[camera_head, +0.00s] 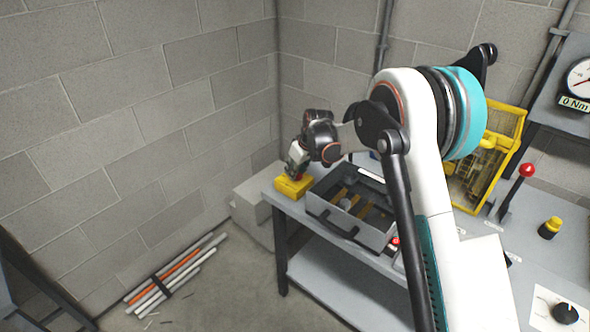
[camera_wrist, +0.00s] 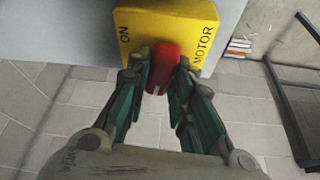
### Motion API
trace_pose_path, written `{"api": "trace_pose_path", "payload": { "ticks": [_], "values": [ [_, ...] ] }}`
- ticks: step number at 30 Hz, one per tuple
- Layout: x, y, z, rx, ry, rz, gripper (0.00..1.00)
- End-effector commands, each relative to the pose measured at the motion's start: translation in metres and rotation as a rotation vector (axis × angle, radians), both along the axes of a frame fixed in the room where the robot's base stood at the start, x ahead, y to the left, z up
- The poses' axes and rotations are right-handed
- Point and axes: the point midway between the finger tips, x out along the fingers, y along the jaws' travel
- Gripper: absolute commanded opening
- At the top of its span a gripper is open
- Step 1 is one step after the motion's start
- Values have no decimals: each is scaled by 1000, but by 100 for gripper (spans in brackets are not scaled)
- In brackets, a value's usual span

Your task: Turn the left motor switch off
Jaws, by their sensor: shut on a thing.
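The motor switch is a yellow box (camera_head: 292,187) at the left end of the grey bench, with a red handle on it. In the wrist view the yellow box (camera_wrist: 178,18) carries the words ON and MOTOR, and the red handle (camera_wrist: 162,62) stands out from it. My gripper (camera_wrist: 162,78) is shut on the red handle, one finger on each side. In the head view my gripper (camera_head: 297,165) is above the box, and the handle is mostly hidden by it. The rest of the switch's lettering is hidden.
A grey open tray (camera_head: 375,236) with parts stands right of the box. A yellow cage (camera_head: 510,125), a red-knobbed lever (camera_head: 527,170), a yellow-topped button (camera_head: 551,226) and a black dial (camera_head: 565,313) are further right. Pipes (camera_head: 172,273) lie on the floor by the wall.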

Motion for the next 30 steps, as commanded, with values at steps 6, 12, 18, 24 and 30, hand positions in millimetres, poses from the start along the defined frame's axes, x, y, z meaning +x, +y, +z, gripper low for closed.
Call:
{"api": "trace_pose_path", "payload": {
  "ticks": [6, 12, 18, 24, 30],
  "values": [
    [1, -1, 0, 0, 0, 108, 0],
    [1, -1, 0, 0, 0, 161, 0],
    [1, -1, 0, 0, 0, 178, 0],
    [1, -1, 0, -1, 0, 179, 0],
    [1, -1, 0, -2, 0, 179, 42]
  ]
}}
